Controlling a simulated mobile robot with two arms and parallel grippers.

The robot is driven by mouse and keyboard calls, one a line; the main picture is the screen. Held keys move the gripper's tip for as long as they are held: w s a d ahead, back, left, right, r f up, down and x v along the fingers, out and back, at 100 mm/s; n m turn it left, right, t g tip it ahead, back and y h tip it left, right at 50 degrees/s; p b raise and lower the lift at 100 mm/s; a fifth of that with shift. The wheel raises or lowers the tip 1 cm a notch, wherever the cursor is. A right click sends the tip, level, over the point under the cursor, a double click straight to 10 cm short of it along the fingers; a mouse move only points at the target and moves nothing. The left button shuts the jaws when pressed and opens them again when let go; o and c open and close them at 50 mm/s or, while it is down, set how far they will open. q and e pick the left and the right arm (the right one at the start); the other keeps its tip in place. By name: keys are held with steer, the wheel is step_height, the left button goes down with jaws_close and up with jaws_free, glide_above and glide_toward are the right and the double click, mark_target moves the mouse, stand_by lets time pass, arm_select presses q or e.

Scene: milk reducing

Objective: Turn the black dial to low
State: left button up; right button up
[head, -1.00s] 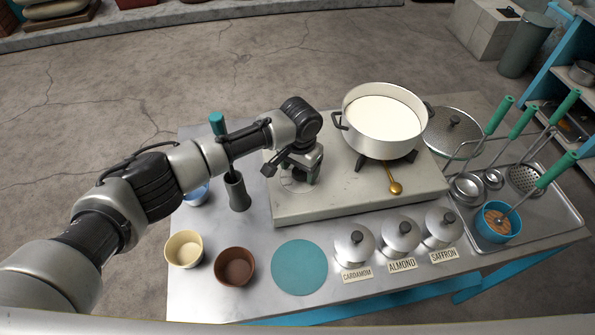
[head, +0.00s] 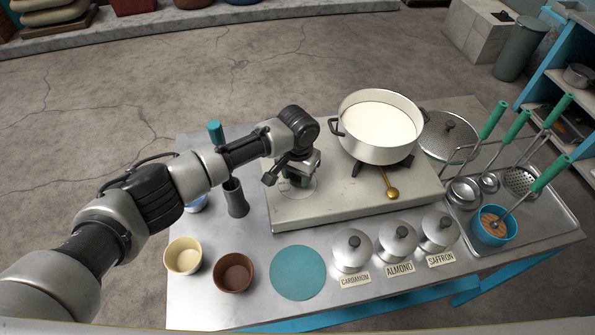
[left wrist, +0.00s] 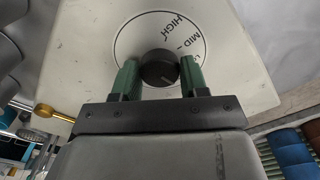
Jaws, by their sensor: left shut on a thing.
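The black dial (left wrist: 158,67) sits on a round white plate with lettering (left wrist: 128,48) in the left wrist view. I can read HIGH and MID; the lettering beyond MID is mostly hidden behind a finger. My left gripper (left wrist: 160,78) has its green fingers on both sides of the dial, shut on it. In the head view my left gripper (head: 298,183) is over the left part of the pale stove (head: 345,200), and it hides the dial there. A faint light mark shows on the dial, but its exact setting is unclear. My right gripper is not in view.
A pot of milk (head: 376,152) stands on the burner, right of my gripper. A brass knob or spoon (head: 391,193) sticks out below it. Lidded jars (head: 352,250), bowls (head: 234,272) and a teal disc (head: 298,272) are in front. A ladle tray (head: 560,217) is at right.

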mark_target(297, 177)
arm_select(q)
steer(key=n+p, duration=0.3)
steer(key=shift+r+n+p, duration=0.15)
steer(key=shift+n+p, duration=0.2)
steer(key=shift+n, duration=0.05)
steer(key=shift+n+p, duration=1.15)
steer(key=shift+n, duration=0.35)
steer(key=shift+f, duration=0.2)
steer(key=o, duration=0.9)
steer(key=shift+o, duration=0.2)
step_height(297, 177, up, 11)
steer(key=shift+b, duration=0.3)
steer(key=shift+f, duration=0.1)
